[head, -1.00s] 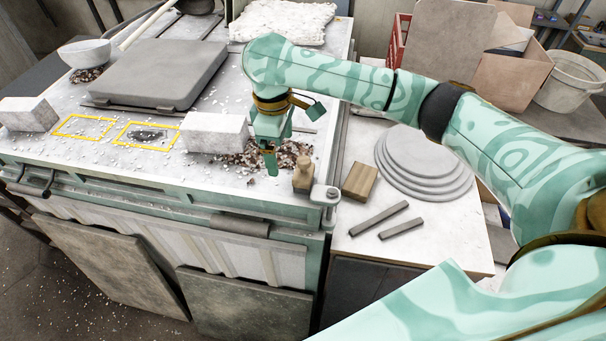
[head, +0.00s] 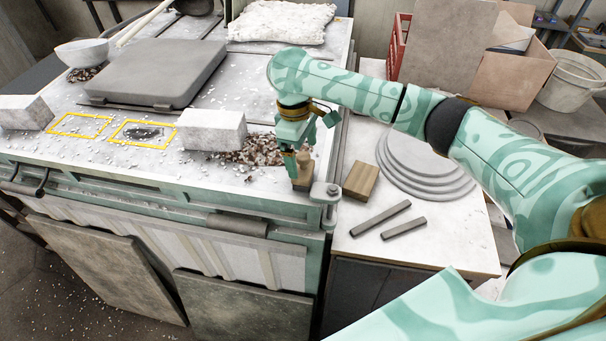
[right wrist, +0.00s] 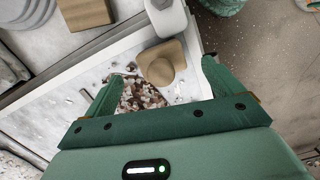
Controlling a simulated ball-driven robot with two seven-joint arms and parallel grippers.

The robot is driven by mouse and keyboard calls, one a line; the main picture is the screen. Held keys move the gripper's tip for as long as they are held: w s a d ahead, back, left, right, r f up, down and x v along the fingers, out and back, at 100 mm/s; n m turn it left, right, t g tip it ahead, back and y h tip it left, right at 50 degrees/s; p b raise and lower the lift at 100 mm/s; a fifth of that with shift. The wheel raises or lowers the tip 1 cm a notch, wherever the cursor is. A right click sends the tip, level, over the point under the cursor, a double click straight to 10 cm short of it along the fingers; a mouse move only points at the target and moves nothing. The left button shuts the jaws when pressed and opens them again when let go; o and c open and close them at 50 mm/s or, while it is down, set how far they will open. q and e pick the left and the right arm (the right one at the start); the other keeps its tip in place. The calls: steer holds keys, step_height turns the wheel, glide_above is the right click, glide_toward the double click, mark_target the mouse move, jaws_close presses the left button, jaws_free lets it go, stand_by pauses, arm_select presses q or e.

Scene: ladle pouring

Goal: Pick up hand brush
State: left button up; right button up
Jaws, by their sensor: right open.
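The hand brush (head: 304,183) appears to be the small tan wooden piece with a rounded upright grip, standing at the front right corner of the white worktop. In the right wrist view the brush (right wrist: 165,68) lies between the fingertips, with space on either side. My right gripper (head: 293,163) points down at the brush and partly covers it in the head view. The gripper (right wrist: 160,72) is open and holds nothing. My left gripper is not in view.
Brown and white chips (head: 255,152) lie beside the brush. A pale block (head: 212,130) stands to the left. A wooden block (head: 361,180), two dark bars and stacked round discs (head: 420,165) occupy the side table.

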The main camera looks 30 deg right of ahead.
step_height(320, 180, down, 4)
steer(key=shift+s+d+r+b, duration=0.1)
steer(key=shift+s+b, duration=0.05)
steer(key=shift+b, duration=0.35)
steer(key=c, duration=1.1)
steer(key=shift+c, duration=0.2)
steer(key=shift+r, duration=0.55)
step_height(320, 180, up, 3)
steer(key=shift+f+p, duration=0.1)
steer(key=shift+p, duration=0.75)
steer(key=s+a+r+p, duration=0.2)
steer(key=s+a+r, duration=0.2)
steer(key=a+r, duration=0.5)
steer(key=a, duration=0.4)
steer(key=shift+a+r+p, duration=0.15)
steer(key=shift+a+p, duration=0.1)
steer(key=shift+p, duration=0.1)
steer(key=shift+s, duration=0.1)
